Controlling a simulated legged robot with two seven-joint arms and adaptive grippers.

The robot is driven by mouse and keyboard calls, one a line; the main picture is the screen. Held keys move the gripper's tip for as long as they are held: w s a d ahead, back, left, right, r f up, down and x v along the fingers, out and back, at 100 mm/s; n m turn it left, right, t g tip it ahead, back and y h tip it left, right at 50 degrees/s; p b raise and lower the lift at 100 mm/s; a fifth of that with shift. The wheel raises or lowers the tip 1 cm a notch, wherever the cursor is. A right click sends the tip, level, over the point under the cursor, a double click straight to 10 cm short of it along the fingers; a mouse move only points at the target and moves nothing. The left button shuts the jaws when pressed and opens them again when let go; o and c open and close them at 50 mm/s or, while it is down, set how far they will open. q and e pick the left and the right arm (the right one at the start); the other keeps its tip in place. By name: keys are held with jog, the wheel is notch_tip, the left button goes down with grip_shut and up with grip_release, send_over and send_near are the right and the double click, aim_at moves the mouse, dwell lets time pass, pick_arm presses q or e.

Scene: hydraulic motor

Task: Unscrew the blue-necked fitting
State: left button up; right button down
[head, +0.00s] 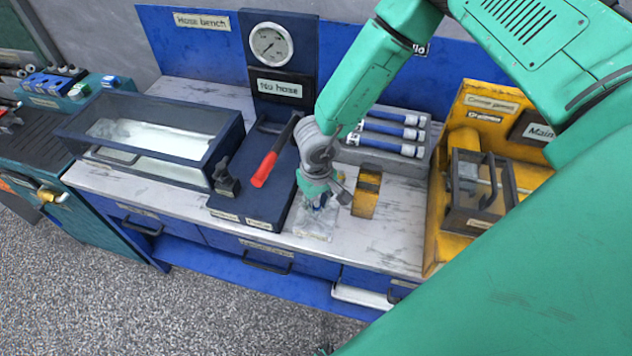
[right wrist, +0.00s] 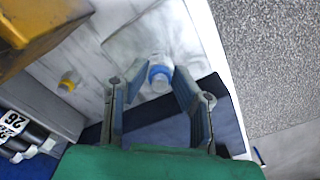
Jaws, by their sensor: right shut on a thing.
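The blue-necked fitting (right wrist: 160,76) shows in the right wrist view as a pale, clear piece with a blue ring around it. It sits between the two fingertips of my right gripper (right wrist: 157,88), which is shut on it. In the head view my right gripper (head: 318,198) points down at the front of the bench top, over a small clear block (head: 313,230). There the fingers mostly hide the fitting, with only bits of blue showing. I cannot tell how far the fitting is turned. My left gripper is not in view.
A dark blue stand with a gauge (head: 269,43) and a red-handled lever (head: 271,160) is just left of my gripper. A glass-sided tank (head: 155,138) stands further left. Blue-and-white cylinders (head: 392,130) lie behind; a yellow unit (head: 462,145) stands right.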

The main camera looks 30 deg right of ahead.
jog(key=shift+r+n, duration=0.1)
jog(key=shift+n, duration=0.5)
jog(key=shift+n, duration=0.6)
jog(key=c, duration=1.4)
grip_release()
jog(key=shift+f, duration=0.3)
